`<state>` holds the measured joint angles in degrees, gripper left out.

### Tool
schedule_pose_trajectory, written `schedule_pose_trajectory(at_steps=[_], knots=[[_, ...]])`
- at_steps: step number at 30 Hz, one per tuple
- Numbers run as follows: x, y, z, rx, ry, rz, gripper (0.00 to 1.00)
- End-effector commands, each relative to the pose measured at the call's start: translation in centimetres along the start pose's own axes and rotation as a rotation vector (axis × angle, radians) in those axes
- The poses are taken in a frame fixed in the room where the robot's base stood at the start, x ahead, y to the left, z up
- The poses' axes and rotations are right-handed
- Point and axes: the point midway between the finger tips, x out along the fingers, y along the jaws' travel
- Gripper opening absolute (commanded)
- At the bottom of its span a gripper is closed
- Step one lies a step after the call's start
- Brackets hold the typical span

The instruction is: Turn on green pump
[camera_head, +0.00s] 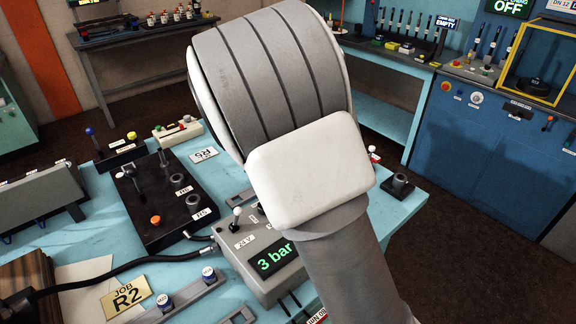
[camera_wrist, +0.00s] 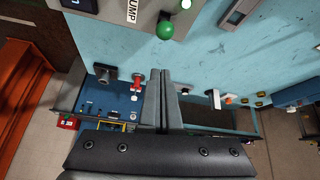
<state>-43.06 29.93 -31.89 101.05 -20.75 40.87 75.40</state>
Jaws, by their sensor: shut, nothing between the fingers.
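A round green knob (camera_wrist: 165,30) sits beside a white PUMP label (camera_wrist: 127,12) on a grey box (camera_wrist: 148,15) at the top of the wrist view. My gripper (camera_wrist: 161,74) is shut and empty, its fingertips below the green knob in the picture and apart from it. Whether the knob stands on a lever is hard to tell from this angle. In the head view, my arm covers the middle, and neither my gripper nor the green knob shows. A grey control box (camera_head: 262,255) with a lit "3 bar" display (camera_head: 276,258) is partly hidden by my arm.
On the light-blue bench (camera_head: 100,195) are a black panel (camera_head: 165,215) with levers and ports, a JOB R2 plate (camera_head: 126,297) and a black hose (camera_head: 110,264). A blue cabinet (camera_head: 480,165) stands at right.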

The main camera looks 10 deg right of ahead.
Motion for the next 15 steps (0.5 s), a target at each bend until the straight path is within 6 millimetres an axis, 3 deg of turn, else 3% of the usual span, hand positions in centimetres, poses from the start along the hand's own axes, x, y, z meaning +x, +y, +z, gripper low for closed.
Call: schedule_pose_trajectory(at_steps=[3, 15], knots=[[-0.2, 0.7, -2.4, 0.005, 0.001, 0.001, 0.0], [-7.7, 0.0, 0.7, -0.002, 0.0, -0.004, 0.0]])
